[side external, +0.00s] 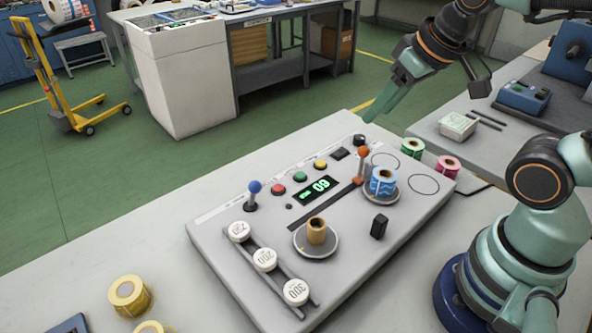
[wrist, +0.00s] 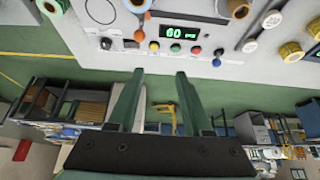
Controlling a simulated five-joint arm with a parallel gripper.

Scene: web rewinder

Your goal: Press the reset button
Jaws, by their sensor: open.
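Three push buttons sit in a row on the back part of the grey console: red (side external: 278,189), green (side external: 300,176) and yellow (side external: 320,164). I cannot read which is labelled reset. They also show in the wrist view: yellow (wrist: 154,45), green (wrist: 175,47) and red (wrist: 196,50). My gripper (side external: 370,117) is above the console's far edge, apart from all the buttons. In the wrist view the fingers (wrist: 160,80) are spread with nothing between them, and the buttons appear beyond their tips.
A blue-knobbed lever (side external: 254,192) and an orange-knobbed lever (side external: 362,166) stand up near the buttons. A black knob (side external: 360,140) is at the back corner. A blue roll (side external: 383,182) and a brown core (side external: 316,231) sit on round plates.

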